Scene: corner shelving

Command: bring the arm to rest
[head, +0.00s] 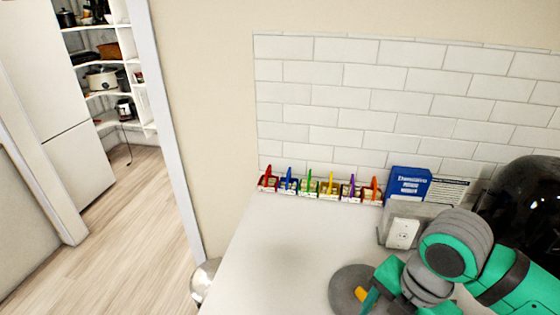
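My arm (505,275), teal and grey, is folded low in the bottom right corner of the head view, over the white counter (270,265). Its links run from the right edge toward the bottom middle. A grey round part and a small orange piece show beside the teal links at the bottom edge. I cannot make out the fingertips of my gripper, nor whether it holds anything.
A row of small colored-handled items (320,187) and a blue box (409,184) line the tiled wall. A clear holder with a white card (402,233) and a shiny black object (525,205) stand near my arm. The counter's left part is clear. A doorway shows pantry shelves (105,92).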

